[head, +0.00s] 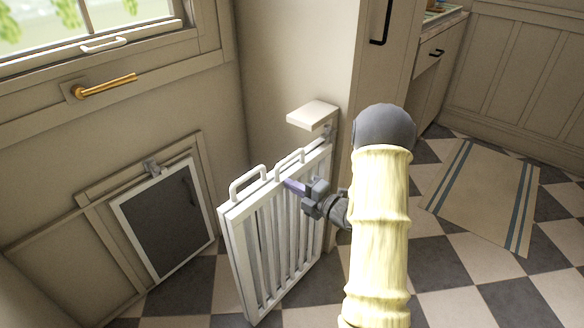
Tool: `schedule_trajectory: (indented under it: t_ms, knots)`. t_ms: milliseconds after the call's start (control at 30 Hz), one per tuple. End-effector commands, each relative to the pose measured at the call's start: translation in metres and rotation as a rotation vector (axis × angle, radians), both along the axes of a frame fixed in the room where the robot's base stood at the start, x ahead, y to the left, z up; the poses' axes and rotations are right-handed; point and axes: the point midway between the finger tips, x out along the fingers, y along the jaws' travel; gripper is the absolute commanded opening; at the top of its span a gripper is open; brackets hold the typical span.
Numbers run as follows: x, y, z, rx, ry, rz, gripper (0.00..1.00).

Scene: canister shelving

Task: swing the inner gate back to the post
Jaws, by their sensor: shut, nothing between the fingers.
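A white slatted gate (240,225) stands partly swung out into the room, with its right end by the wall corner. Its top carries two loop handles, a larger one (248,181) at the free left end and a smaller one (290,158) further right. I cannot tell clearly where one gate leaf ends and another begins. A flat white ledge (312,114) juts from the wall corner above the gate's right end; which part is the post is unclear. My gripper (288,185) is shut and empty, close to the slats just under the top rail; contact is unclear.
A framed dark pet flap (165,215) is in the wall at left, below a window with a brass handle (105,87). A striped mat (485,195) lies on the checkered floor at right. Cabinets stand at the back right.

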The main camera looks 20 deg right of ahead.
Motion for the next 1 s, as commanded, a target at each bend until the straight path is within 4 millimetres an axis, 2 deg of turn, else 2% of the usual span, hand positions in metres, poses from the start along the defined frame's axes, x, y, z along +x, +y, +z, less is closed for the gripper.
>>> schedule_trajectory:
  t_ms: [200, 500, 833, 1000]
  knots:
    - [0.005, 0.003, 0.001, -0.001, -0.004, 0.000, 0.00]
    - [0.021, 0.019, 0.001, 0.000, -0.004, 0.002, 0.00]
    - [0.022, 0.019, 0.001, 0.000, -0.002, 0.001, 0.00]
    - [0.030, 0.026, 0.000, -0.001, -0.004, 0.003, 0.00]
